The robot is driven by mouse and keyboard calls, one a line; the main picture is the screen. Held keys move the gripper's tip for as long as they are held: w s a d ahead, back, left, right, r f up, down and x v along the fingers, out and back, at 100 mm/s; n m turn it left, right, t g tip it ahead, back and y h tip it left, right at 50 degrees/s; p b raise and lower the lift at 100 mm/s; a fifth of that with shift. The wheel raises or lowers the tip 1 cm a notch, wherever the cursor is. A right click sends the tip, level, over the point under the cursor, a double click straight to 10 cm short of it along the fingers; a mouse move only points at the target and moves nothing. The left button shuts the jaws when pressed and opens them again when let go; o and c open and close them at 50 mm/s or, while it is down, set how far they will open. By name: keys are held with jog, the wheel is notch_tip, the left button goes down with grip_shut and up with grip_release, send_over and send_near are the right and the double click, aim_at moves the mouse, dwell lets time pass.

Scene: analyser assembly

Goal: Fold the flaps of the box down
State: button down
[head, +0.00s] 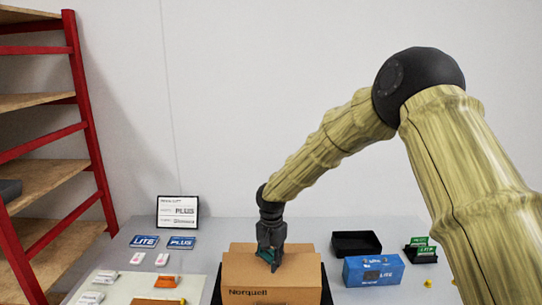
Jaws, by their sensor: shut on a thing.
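The brown cardboard box (300,296), marked Norquell, stands at the bottom middle of the head view, its lower part cut off by the frame edge. Brown cardboard panels (300,258) show at its top; I cannot tell which flaps are up or down. My gripper (270,264) points down at the top of the box, left of its middle. It is shut on a small teal thing (267,256), partly hidden by the fingers. Whether this touches the box is unclear.
A black tray (356,243), a blue box (373,271) and a black holder with green cards (421,250) stand right of the box. A framed sign (177,212), LITE (144,241) and PLUS (181,242) cards and small items lie left. A red-framed shelf (84,110) stands far left.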

jog(key=shift+w+f, duration=1.05)
jog(key=shift+w, duration=0.1)
jog(key=shift+w+f+b, duration=0.5)
jog(key=shift+f, duration=0.25)
jog(key=shift+s, duration=0.1)
jog(key=shift+f+b, duration=0.3)
jog(key=shift+f, duration=0.45)
dwell(0.4)
dwell(0.4)
jog(key=shift+r+p, duration=2.15)
jog(key=shift+r, duration=1.65)
jog(key=shift+d+f, duration=0.1)
